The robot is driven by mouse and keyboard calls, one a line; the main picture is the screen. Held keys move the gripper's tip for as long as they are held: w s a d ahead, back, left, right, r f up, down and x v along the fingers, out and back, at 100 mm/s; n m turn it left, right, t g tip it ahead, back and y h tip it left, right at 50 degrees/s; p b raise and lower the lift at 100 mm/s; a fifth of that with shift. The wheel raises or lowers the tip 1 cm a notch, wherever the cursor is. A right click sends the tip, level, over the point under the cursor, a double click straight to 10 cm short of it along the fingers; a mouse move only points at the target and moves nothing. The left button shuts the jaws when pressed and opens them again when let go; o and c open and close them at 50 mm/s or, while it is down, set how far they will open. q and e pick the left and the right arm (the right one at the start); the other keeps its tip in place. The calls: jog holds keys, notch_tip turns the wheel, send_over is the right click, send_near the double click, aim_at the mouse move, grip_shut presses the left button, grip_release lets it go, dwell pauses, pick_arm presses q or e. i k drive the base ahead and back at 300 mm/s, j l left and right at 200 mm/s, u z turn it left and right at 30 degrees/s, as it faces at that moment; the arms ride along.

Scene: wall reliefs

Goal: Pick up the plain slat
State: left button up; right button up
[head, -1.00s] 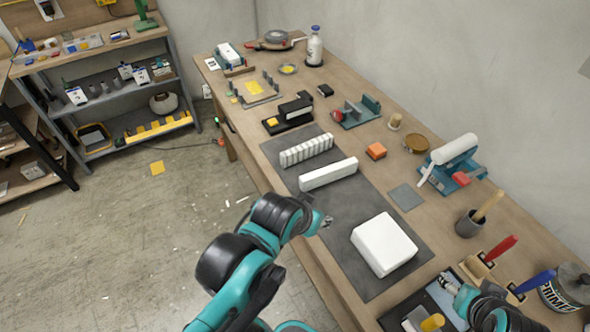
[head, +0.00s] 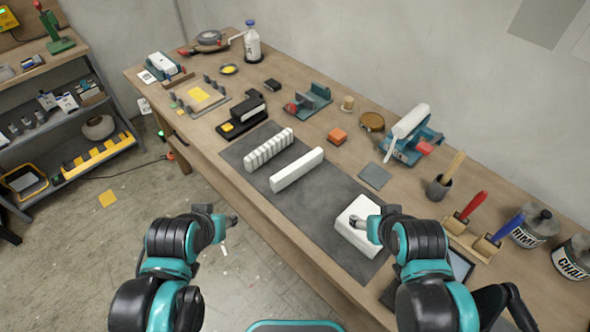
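The plain slat (head: 297,169) is a smooth white bar lying on the dark grey mat (head: 327,203) on the workbench. A ribbed white slat (head: 268,149) lies beside it, farther back to the left, also on the mat. My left gripper (head: 232,219) is off the bench's front edge, over the floor, and appears empty; its fingers are too small to judge. My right gripper (head: 354,220) is over or against the white block (head: 350,237) at the mat's near end and partly hides it. Neither gripper touches the plain slat.
A black stapler-like tool (head: 243,116) stands beyond the ribbed slat. Brushes and cans crowd the right end. The mat around both slats is clear.

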aim_at(286, 176)
jog(key=i+j+u, duration=0.15)
jog(key=j, duration=0.15)
jog(key=j+u, duration=0.2)
jog(key=i+j+u, duration=0.15)
jog(key=j, duration=0.2)
jog(key=i+z, duration=0.2)
jog(key=z, duration=0.25)
jog(key=i+z, duration=0.25)
jog(key=z, duration=0.2)
jog(key=i+z, duration=0.2)
jog(key=z, duration=0.3)
